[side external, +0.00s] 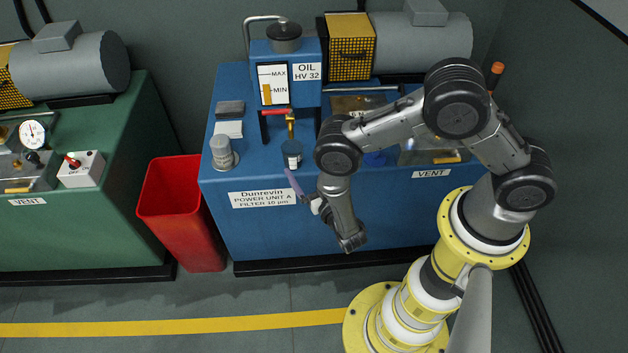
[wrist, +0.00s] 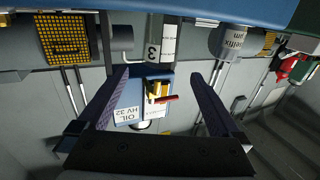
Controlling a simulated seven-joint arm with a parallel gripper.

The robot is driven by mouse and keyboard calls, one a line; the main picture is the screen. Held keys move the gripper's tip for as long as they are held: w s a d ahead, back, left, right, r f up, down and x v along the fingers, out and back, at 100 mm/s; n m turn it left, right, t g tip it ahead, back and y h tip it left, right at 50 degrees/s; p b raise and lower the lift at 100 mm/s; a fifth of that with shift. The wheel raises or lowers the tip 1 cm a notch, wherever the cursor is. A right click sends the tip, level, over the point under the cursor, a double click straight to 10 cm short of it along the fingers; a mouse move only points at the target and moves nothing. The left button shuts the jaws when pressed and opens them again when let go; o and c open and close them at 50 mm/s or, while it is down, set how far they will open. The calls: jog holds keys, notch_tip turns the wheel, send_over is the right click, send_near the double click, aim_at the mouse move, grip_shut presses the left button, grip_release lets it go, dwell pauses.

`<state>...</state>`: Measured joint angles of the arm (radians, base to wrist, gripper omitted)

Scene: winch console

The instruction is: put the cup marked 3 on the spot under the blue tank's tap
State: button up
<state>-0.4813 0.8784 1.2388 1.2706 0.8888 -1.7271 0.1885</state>
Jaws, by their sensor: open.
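The cup marked 3 (side external: 292,155) is a small dark cup with a pale label, on the blue console top just in front of the tap. In the wrist view the cup (wrist: 166,38) shows its 3 label, lying between the lines of my fingers near their tips. The blue tank (side external: 290,58) has an OIL HV 32 label; its brass tap (side external: 291,128) with red handle is above and behind the cup. The tap (wrist: 156,90) also shows between my fingers. My gripper (side external: 293,182) is open, in front of the cup and not closed on it. The spot is not distinguishable.
A grey filter canister (side external: 222,153) stands left of the cup, by a white block (side external: 229,129). The blue console (side external: 265,220) has a front edge below my gripper. A red bin (side external: 180,210) and green console (side external: 90,210) are left.

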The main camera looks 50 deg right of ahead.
jog(key=shift+v, duration=2.3)
jog(key=w+a+r+m+g+y, duration=0.2)
jog(key=w+a+r+g+y, duration=0.3)
jog(key=w+r, duration=0.65)
notch_tip(320, 180, up, 13)
jog(key=a+n+y, duration=0.2)
jog(key=y, duration=0.1)
jog(key=s+d+r+n+g+y, duration=0.1)
jog(key=s+d+r+n+g, duration=0.2)
jog(key=s+r, duration=0.75)
jog(key=s+d+g, duration=0.1)
jog(key=s+d, duration=0.1)
jog(key=s, duration=0.5)
jog(key=s+d+n+g+h, duration=0.1)
jog(key=s+d, duration=0.2)
jog(key=s, duration=0.5)
jog(key=s+d+r+g+h, duration=0.1)
jog(key=s+d, duration=0.2)
jog(key=s, duration=0.4)
jog(key=shift+s+d, duration=0.15)
jog(key=shift+d, duration=0.1)
